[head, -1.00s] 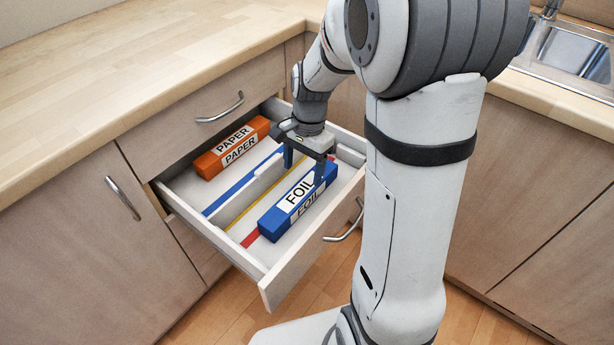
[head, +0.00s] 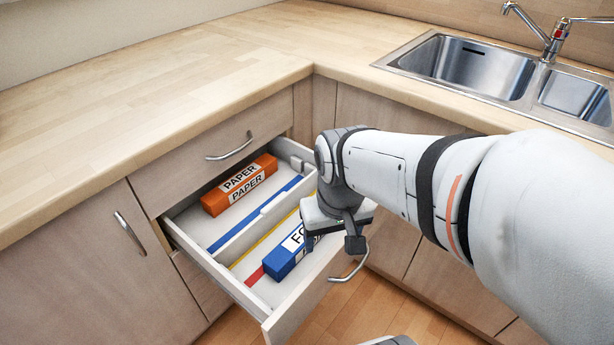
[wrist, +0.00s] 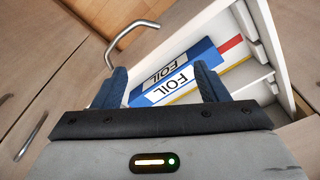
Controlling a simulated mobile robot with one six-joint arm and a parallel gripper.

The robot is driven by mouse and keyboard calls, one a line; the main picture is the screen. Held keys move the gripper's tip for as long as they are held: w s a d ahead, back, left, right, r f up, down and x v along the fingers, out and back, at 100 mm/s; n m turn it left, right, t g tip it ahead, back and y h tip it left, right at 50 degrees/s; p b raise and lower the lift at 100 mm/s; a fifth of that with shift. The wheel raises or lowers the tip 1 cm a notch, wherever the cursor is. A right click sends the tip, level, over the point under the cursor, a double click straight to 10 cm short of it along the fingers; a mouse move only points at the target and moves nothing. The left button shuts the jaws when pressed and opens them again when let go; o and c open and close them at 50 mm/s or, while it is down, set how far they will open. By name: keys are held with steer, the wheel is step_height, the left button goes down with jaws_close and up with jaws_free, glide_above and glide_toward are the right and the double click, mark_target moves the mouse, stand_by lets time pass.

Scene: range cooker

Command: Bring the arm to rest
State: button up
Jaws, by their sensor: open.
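The blue FOIL box (head: 284,260) lies in the right part of the open drawer (head: 296,312), at the front beside a red strip. The orange PAPER box (head: 240,186) lies in the left part. My gripper (wrist: 161,84) is open and empty. In the head view it is over the drawer's right side and hides the far end of the FOIL box. In the wrist view the FOIL box (wrist: 176,72) shows beyond the two blue fingers, seemingly apart from them.
The drawer stands pulled out, with its handle (head: 350,268) at the front right. Wooden counters (head: 200,70) run along the back and right, with a sink (head: 465,65) and tap. A closed drawer handle (head: 230,146) and cabinet doors are close by.

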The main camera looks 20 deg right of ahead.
steer(key=shift+s+d, duration=0.1)
step_height(320, 180, up, 23)
steer(key=t+p, duration=0.1)
steer(key=p, duration=1.9)
steer(key=shift+f, duration=0.15)
